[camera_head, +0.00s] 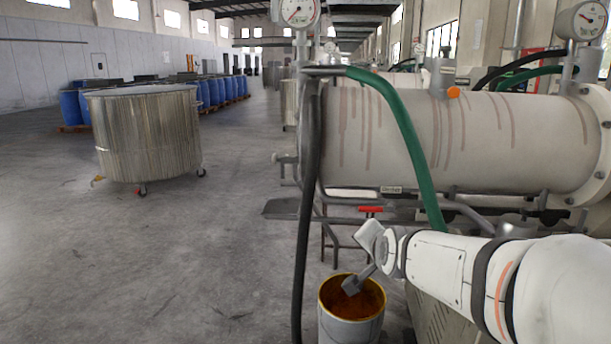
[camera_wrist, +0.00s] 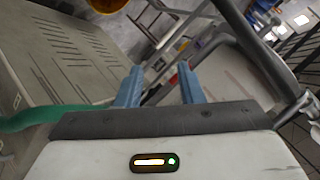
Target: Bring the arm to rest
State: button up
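My gripper (camera_wrist: 160,84) shows in the wrist view as two blue fingers standing apart, with no object held between them. In the head view my white arm reaches in from the lower right, and its end is by the front of the horizontal mill vessel (camera_head: 460,140). The end is above and right of an open bucket (camera_head: 349,331) with an orange-brown inside.
A green hose (camera_head: 405,125) runs down behind my arm, and a dark hose (camera_head: 308,210) hangs left of the bucket. A red-handled valve (camera_head: 370,209) is close above my wrist. A wheeled steel vat (camera_head: 147,135) stands at left; the floor between is clear.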

jog(key=s+r+n+g+p, duration=0.3)
jog(key=s+p, duration=0.4)
jog(key=s, duration=0.4)
jog(key=s+d+r+n+g+p, duration=0.1)
jog(key=s+r+n+g+p, duration=0.2)
jog(key=s+n+g+p, duration=0.3)
jog(key=s+p, duration=0.1)
jog(key=s, duration=0.4)
jog(key=shift+s, duration=0.4)
jog(key=shift+d, duration=0.1)
